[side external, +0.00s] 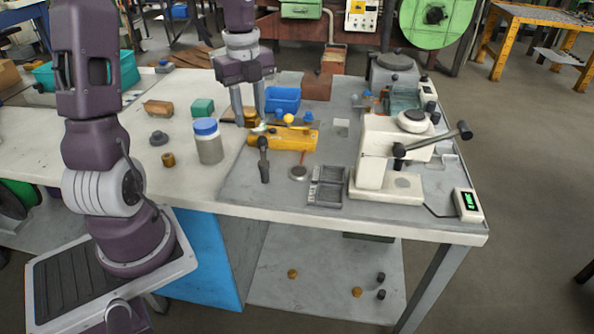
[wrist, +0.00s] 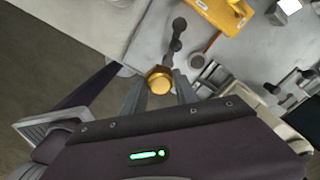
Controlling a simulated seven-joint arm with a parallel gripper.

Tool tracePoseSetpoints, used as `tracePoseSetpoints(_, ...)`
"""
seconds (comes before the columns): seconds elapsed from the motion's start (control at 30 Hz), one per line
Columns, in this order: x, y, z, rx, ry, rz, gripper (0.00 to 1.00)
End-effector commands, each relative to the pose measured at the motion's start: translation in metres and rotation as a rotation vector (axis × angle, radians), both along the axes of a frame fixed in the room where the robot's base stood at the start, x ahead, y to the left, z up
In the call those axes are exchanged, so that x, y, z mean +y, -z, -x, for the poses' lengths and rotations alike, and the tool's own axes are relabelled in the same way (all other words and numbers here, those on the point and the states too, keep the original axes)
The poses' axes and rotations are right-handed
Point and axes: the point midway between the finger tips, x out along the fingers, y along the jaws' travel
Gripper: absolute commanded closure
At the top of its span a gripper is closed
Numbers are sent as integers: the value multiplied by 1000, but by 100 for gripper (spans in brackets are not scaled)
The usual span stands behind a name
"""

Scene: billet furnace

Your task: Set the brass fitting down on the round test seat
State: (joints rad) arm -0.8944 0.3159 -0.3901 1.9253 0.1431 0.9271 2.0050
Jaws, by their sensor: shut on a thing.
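My gripper (side external: 249,121) is shut on the brass fitting (wrist: 160,80), which sits between its fingertips in the wrist view. A small round grey disc (side external: 298,173), which looks like the round test seat, lies on the grey mat, in front of and to the right of my gripper. It also shows in the wrist view (wrist: 197,61), beyond the fitting and to its right. Nothing is seen on it.
A yellow block (side external: 287,138) and a dark-handled lever (side external: 263,160) stand near the disc. A dark divided tray (side external: 327,187) and a white lever press (side external: 390,160) are to its right. A blue-lidded jar (side external: 208,141) and a blue bin (side external: 282,100) stand near my gripper.

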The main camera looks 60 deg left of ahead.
Motion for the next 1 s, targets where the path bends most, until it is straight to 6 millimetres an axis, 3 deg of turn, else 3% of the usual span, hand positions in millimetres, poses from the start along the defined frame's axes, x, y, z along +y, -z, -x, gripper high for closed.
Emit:
tracePoseSetpoints(0.2,-19,1,-57,-2,148,1,100)
tracePoseSetpoints(0.47,-46,5,-103,1,269,-4,100)
tracePoseSetpoints(0.8,-44,57,-101,4,265,-4,100)
tracePoseSetpoints(1.0,-44,104,-100,5,265,-4,100)
